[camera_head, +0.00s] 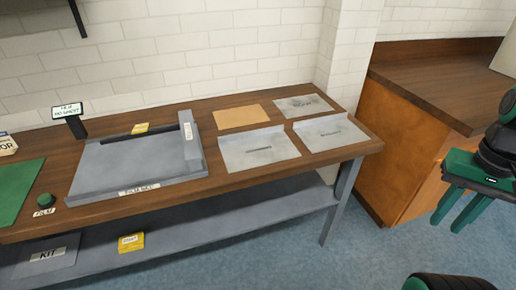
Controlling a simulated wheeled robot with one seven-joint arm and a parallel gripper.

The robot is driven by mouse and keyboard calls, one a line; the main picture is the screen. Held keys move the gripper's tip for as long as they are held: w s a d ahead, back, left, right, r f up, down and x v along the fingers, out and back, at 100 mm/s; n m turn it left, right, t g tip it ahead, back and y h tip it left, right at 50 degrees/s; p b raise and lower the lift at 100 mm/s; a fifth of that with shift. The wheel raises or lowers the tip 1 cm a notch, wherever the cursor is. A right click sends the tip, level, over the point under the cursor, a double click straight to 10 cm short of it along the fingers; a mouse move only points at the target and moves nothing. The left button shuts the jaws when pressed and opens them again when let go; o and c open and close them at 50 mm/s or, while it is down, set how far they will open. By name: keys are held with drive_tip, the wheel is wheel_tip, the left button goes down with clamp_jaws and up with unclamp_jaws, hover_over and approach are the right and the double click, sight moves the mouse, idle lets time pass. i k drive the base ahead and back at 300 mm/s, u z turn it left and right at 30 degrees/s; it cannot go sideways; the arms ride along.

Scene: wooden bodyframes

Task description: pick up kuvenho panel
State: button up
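Several flat panels lie on the wooden workbench (225,188). On its right half are a front-left grey panel (268,157), a front-right grey panel (315,143), a smaller grey panel (296,109) behind them and a tan panel (230,122). The grey ones carry dark lettering too small to read, so I cannot tell which is the kuvenho panel. My gripper (448,222) is at the right edge, green and black, fingers pointing down and apart with nothing between them. It is well right of the bench, clear of all panels.
A large grey tray-like fixture (128,168) fills the bench's middle. A lower shelf (200,232) holds a yellow item (131,243). A wooden cabinet (405,150) stands right; blue floor (370,255) is open in front.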

sight(248, 150)
drive_tip(key=u, duration=0.1)
drive_tip(key=i, duration=1)
drive_tip(key=z, duration=0.1)
